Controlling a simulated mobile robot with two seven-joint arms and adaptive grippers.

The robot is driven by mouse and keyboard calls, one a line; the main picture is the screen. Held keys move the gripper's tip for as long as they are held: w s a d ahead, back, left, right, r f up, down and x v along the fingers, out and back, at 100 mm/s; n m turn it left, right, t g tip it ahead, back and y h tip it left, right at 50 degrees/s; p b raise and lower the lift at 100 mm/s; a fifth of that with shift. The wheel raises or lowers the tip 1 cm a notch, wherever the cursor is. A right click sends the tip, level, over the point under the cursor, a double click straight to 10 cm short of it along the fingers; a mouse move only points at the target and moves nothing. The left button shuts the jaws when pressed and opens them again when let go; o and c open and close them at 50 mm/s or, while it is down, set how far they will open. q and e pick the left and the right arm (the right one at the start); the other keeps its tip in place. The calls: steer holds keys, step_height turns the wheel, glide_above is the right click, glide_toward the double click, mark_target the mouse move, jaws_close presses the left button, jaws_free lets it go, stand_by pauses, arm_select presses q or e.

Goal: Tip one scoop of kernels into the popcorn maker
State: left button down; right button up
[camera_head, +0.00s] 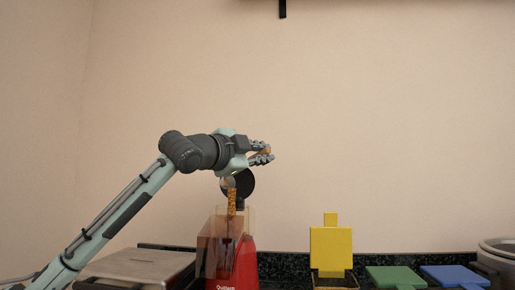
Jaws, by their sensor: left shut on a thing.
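My left gripper (263,155) is above the popcorn maker, shut on the scoop's handle, mostly hidden by the fingers. The dark, round scoop (245,184) hangs below the gripper, tipped on its side. A column of orange-yellow kernels (232,203) runs from the scoop down toward the popcorn maker. The popcorn maker (244,268) is red, with a see-through upper part, and stands on the counter below the scoop. Kernels also seem to show inside its clear part, but too small to tell how many. My right gripper is out of view.
A metal box-like appliance (137,265) stands left of the popcorn maker. The space above the counter on the right is clear.

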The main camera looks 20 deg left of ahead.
arm_select(q)
steer(key=d+f+m, duration=0.3)
steer(key=f+m, duration=0.3)
steer(key=shift+s+f+m+h, duration=0.25)
steer(key=shift+s+m+h, duration=0.05)
steer(key=shift+s, duration=0.05)
stand_by(0.7)
steer(key=shift+s+d, duration=0.1)
steer(key=shift+d, duration=0.05)
stand_by(0.9)
steer(key=shift+r, duration=0.1)
